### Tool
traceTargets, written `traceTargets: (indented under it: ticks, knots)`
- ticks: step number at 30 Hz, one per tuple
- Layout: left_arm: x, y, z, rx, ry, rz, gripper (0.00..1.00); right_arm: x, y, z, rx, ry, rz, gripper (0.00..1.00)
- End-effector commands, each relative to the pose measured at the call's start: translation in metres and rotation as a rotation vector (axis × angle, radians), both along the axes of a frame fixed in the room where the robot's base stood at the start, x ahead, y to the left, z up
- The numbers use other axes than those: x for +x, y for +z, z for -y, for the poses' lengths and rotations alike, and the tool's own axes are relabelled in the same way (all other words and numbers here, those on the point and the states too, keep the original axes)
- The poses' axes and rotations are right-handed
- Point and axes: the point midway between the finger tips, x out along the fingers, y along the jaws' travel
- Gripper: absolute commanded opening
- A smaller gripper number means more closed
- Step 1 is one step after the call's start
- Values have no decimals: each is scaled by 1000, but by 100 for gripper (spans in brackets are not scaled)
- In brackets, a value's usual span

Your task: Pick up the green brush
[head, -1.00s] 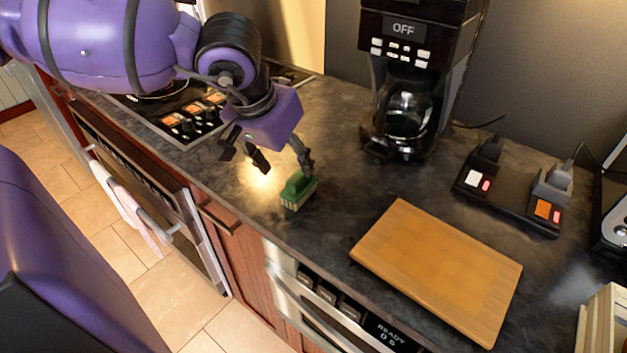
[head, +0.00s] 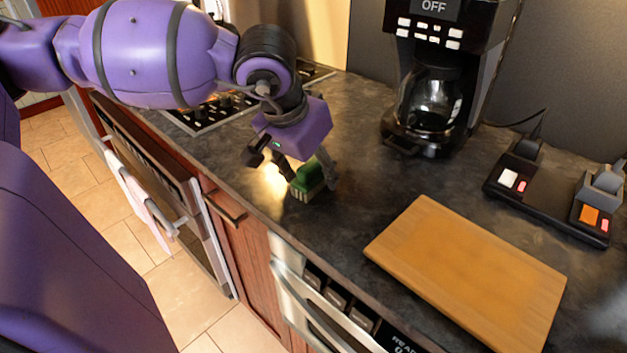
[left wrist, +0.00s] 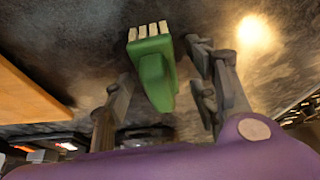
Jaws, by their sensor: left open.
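The green brush (head: 306,184) stands on the dark countertop, its pale bristles facing the counter's front edge. My left gripper (head: 308,178) is open and low over the counter, with one finger on each side of the brush. In the left wrist view the green brush (left wrist: 156,77) lies between the spread fingers of the left gripper (left wrist: 163,82), its bristle end pointing away from the palm. I cannot tell whether either finger touches it. My right gripper does not show.
A wooden cutting board (head: 468,270) lies to the right of the brush. A black coffee maker (head: 436,80) stands behind it, and a black charging dock (head: 550,195) is further right. A stove (head: 215,112) is at the left. The counter's front edge is close to the brush.

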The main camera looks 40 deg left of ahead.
Motion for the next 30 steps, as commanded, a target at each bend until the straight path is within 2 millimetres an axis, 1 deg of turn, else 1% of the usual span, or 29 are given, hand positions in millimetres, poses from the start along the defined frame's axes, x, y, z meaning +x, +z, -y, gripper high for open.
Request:
traceTargets:
  ticks: [4,15,24,28,30]
  knots:
    - [0,1,0,0,0,1,53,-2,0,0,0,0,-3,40]
    - [0,1,0,0,0,0,5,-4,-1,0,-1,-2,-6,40]
    - [0,3,0,1,0,1,4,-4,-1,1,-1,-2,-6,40]
    - [0,12,-1,2,0,2,4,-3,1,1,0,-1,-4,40]
    - [0,21,-1,3,0,3,4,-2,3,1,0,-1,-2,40]
